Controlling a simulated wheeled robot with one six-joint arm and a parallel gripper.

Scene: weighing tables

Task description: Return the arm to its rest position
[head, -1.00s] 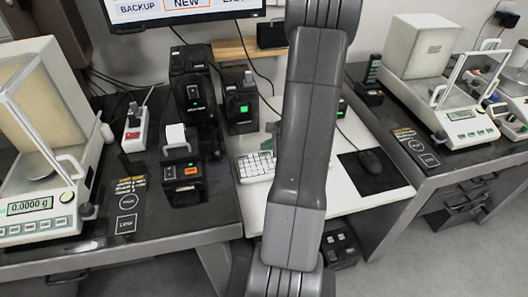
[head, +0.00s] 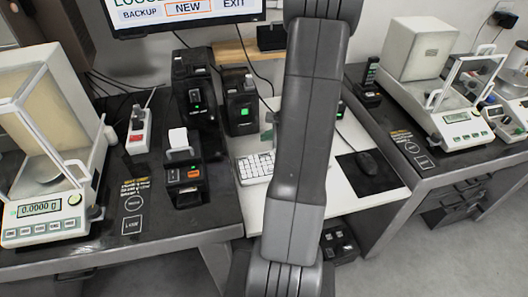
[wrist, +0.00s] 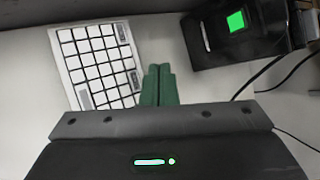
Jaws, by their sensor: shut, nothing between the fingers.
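My gripper (wrist: 158,85) shows in the wrist view as two green fingers side by side, closed together with nothing between them. It hangs over the white desk, just right of a white keyboard (wrist: 98,62) and apart from the black device with a green screen (wrist: 236,22). In the head view my arm runs down the middle of the picture and hides part of the desk behind it. Only a small green bit of the gripper shows beside the arm there.
A balance (head: 45,207) reading 0.0000 g stands on the left dark table, near a label printer (head: 185,172). Another balance (head: 460,118) stands on the right table. A monitor (head: 185,12) is behind. A mouse (head: 367,163) lies on a black pad right of my arm.

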